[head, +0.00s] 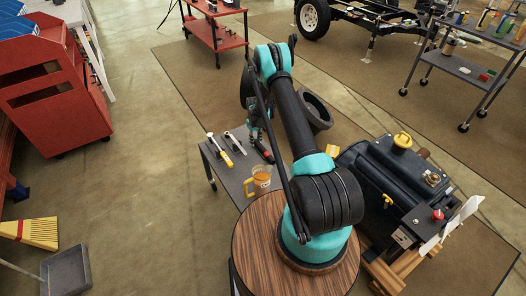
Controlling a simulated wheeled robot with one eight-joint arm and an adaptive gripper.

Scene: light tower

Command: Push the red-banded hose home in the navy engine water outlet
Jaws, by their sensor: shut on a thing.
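The navy engine (372,178) stands on a wooden stand to the right of my arm, with a yellow cap on top. I cannot make out its water outlet. My gripper (258,136) points down over the grey cart, left of the engine and apart from it. It is small and partly hidden behind my arm's rod. It is shut on a dark piece with red on it (264,152), which looks like the red-banded hose. Its ends and how it sits in the fingers are unclear.
The grey cart (236,186) carries an orange mug (261,178), a yellow-handled tool (227,158) and a dark tool. A black ring-shaped thing (316,112) shows behind my arm. A red cabinet (52,85) stands at left. Open floor lies between cabinet and cart.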

